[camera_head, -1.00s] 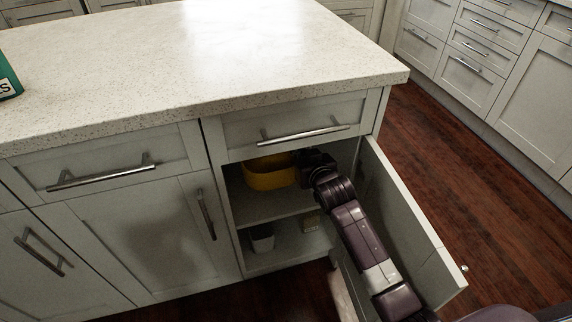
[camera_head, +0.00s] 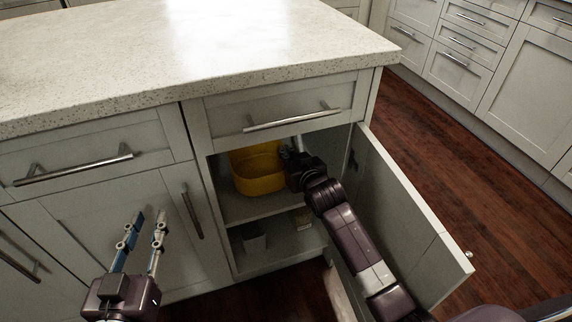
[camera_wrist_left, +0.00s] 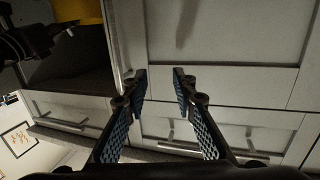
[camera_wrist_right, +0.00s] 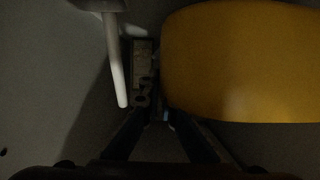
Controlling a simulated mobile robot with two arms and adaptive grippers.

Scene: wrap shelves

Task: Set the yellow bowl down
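The yellow bowl (camera_head: 258,175) is inside the open cabinet, above the upper shelf board (camera_head: 240,209). Its opening faces partly toward the head camera. It also fills the upper right of the right wrist view (camera_wrist_right: 240,65). My right gripper (camera_wrist_right: 157,114) reaches into the cabinet at the bowl's right side, its fingers close together at the bowl's edge; it looks shut on it. The contact is dark, and I cannot tell whether the bowl touches the shelf. My left gripper (camera_head: 142,225) is open and empty in front of the closed cabinet door, and also shows open in its wrist view (camera_wrist_left: 159,75).
The open door (camera_head: 410,215) stands right of my right arm. The lower shelf holds a pale cup-like container (camera_head: 254,240) and a small box (camera_head: 301,218). The countertop (camera_head: 190,60) is above. A pale rod-like thing (camera_wrist_right: 115,60) is left of the right fingers.

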